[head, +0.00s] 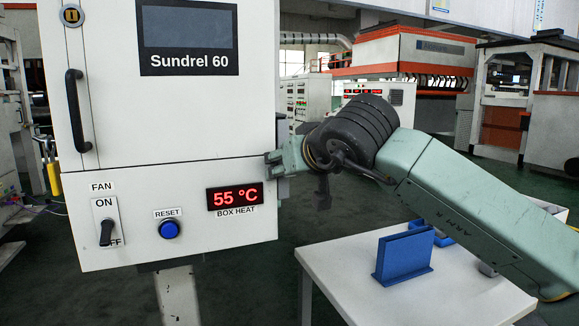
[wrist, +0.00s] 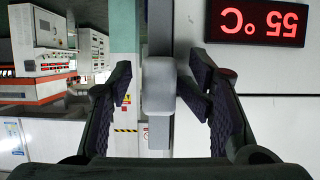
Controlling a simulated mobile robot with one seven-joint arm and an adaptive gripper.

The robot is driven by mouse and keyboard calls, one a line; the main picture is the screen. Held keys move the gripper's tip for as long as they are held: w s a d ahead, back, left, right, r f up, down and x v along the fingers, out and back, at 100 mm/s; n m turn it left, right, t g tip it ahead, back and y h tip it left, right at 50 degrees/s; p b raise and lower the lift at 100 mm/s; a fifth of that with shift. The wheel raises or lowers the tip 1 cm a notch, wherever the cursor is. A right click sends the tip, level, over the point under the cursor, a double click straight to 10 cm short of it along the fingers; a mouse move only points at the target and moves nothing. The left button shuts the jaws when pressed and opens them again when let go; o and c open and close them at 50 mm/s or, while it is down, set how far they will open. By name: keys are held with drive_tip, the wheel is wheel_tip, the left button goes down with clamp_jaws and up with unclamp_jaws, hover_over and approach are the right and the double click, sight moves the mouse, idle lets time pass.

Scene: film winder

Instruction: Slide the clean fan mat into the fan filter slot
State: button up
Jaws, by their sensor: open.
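In the wrist view my gripper (wrist: 158,92) is open, its two dark ribbed fingers spread apart. A light grey block (wrist: 158,85) on a grey bar shows between the fingers, beside the white cabinet wall; I cannot tell whether it is touched or what it belongs to. In the head view the end of my arm is at the right side of the white Sundrel 60 cabinet (head: 180,115), level with the heat display. The fan filter slot is not clearly visible. I cannot make out the clean fan mat for certain in either view.
A white table (head: 340,272) holds a blue upright holder (head: 403,256), with a blue tray (head: 430,235) partly hidden behind it. The cabinet front has a fan switch (head: 107,228) with its lever down, a blue reset button (head: 169,229) and a display (head: 235,195) reading 55 °C.

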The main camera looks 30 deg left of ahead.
drive_tip(key=v, duration=1.2)
